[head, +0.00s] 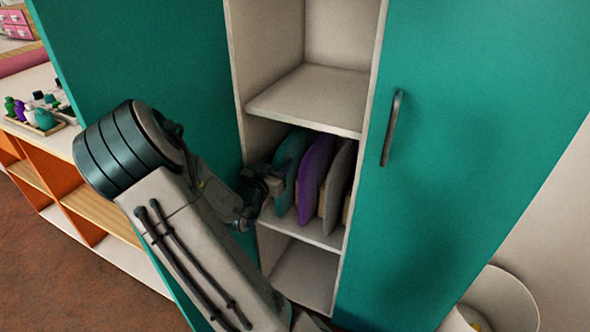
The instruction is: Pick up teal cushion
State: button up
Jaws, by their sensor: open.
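The teal cushion (291,165) stands on edge at the left end of a row of cushions in a middle compartment of the cabinet. Its lower left part is hidden behind my gripper. My gripper (274,182) reaches in from the left at the compartment's opening, right at the teal cushion's near edge. Its jaws are open, though the fingers are small and dark here. I cannot tell whether the cushion is between the fingers or whether they touch it.
A purple cushion (315,178) and a grey cushion (337,187) stand close on the right. The white cabinet shelf (310,98) is above. A teal door with a handle (391,128) is at right; another teal panel (150,50) is at left. A white bin (503,298) stands lower right.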

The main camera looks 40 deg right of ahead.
jog(key=shift+c, duration=0.3)
grip_shut()
